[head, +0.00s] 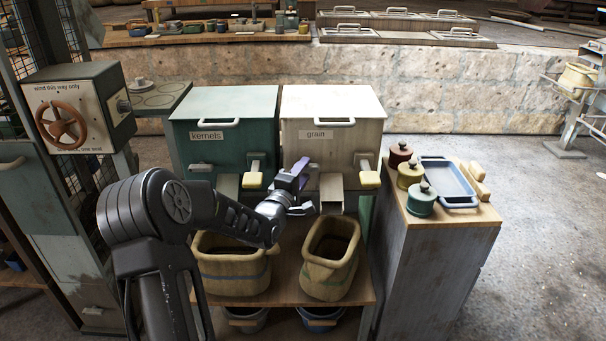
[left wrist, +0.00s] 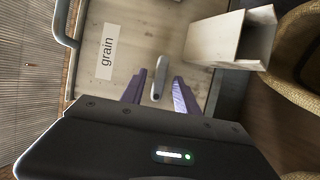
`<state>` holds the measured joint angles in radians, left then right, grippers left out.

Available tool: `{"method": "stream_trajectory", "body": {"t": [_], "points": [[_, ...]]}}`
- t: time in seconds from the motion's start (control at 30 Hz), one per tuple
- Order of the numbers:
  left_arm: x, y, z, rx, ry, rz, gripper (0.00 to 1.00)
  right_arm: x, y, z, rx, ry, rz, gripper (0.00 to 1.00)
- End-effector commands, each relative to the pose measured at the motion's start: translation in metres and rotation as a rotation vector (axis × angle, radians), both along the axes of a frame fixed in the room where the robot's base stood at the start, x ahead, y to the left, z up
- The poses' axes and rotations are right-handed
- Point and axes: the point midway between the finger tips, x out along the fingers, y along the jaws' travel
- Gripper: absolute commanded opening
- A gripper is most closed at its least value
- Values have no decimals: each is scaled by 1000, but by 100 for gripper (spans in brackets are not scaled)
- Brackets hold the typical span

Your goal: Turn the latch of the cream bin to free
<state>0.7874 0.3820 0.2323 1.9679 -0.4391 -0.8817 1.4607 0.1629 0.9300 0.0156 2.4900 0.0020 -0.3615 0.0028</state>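The cream bin (head: 346,110), labelled "grain", stands right of the green "kernels" bin in the head view. Its front (left wrist: 140,40) fills the upper middle of the left wrist view. A small grey latch (left wrist: 157,82) sits on that front, between the label and the spout. My left gripper (head: 303,188) is before the lower left of the cream bin in the head view and hides the latch there. In the left wrist view its purple fingers (left wrist: 157,88) are apart, one on each side of the latch, with visible gaps. Contact cannot be told. My right gripper is not in view.
A cream-tipped lever (head: 369,178) sticks out at the cream bin's right. The spout (head: 332,192) is just right of my gripper. Two baskets (head: 328,260) stand below. A cabinet with jars and a blue tray (head: 449,180) is at the right.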

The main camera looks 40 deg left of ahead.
Motion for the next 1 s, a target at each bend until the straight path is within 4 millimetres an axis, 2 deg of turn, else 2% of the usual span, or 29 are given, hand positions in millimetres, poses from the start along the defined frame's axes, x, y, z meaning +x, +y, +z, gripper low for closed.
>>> {"method": "stream_trajectory", "body": {"t": [0.27, 0.7, 1.0], "points": [[2, 0, 0, 0, 0, 0, 37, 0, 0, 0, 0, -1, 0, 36], [1, 0, 0, 0, 0, 0, 1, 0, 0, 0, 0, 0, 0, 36], [1, 0, 0, 0, 0, 0, 0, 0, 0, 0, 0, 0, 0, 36]]}}
